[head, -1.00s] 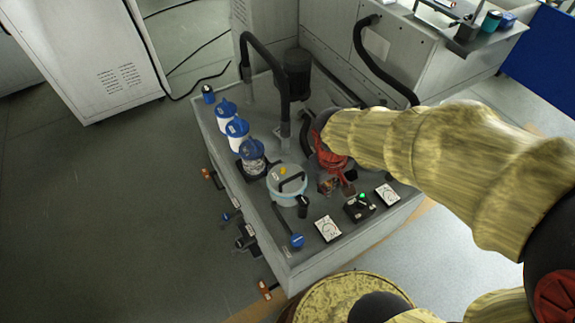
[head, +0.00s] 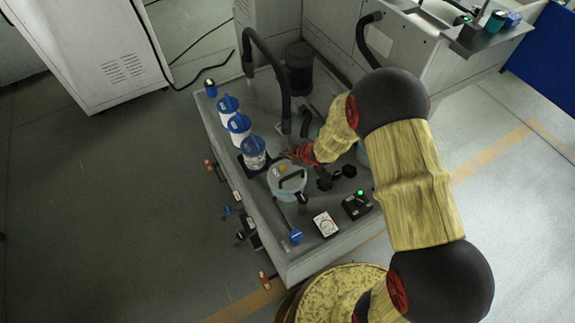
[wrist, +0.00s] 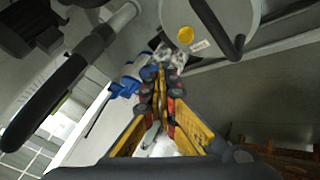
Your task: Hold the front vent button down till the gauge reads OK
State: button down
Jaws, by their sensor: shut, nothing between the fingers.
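A round pot with a pale lid (head: 288,186) stands on the grey bench. A yellow button (head: 283,167) is on its lid and also shows in the wrist view (wrist: 186,35). My gripper (head: 292,151) is shut and empty, just behind and right of the lid's far edge, apart from the button. In the wrist view its fingertips (wrist: 160,72) point below and left of the lid. A white dial gauge (head: 325,223) lies in front of the pot; its reading is too small to tell. A second pot is mostly hidden behind my arm.
Several blue-capped jars (head: 239,125) line the bench's left side. A black curved hose (head: 262,43) rises behind. A black box with a lit green lamp (head: 361,193) is right of the gauge. A blue-knobbed lever (head: 296,236) is near the front edge. The lid has a dark handle (head: 291,181).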

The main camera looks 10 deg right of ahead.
aim_at(282, 169)
jog(key=shift+w+a+r+n+t+y, duration=0.15)
jog(key=shift+w+a+r+n+y, duration=0.15)
jog(key=shift+a+r, duration=0.25)
jog(key=shift+w+a+r+n+t+y, duration=0.2)
jog(key=shift+w+a+r+y, duration=0.15)
jog(key=shift+a, duration=0.2)
jog(key=shift+s, duration=0.1)
notch_tip(282, 169, down, 9)
jog(key=b, duration=0.7)
jog(key=shift+r, duration=0.15)
dwell(0.5)
jog(key=shift+f+b, duration=0.3)
jog(key=shift+f, duration=0.1)
jog(key=shift+s+f+b, duration=0.1)
jog(key=shift+f+b, duration=0.35)
jog(key=shift+f, duration=0.1)
dwell(3.3)
jog(key=shift+r, duration=0.1)
jog(key=shift+r+p, duration=0.75)
jog(key=shift+r, duration=0.1)
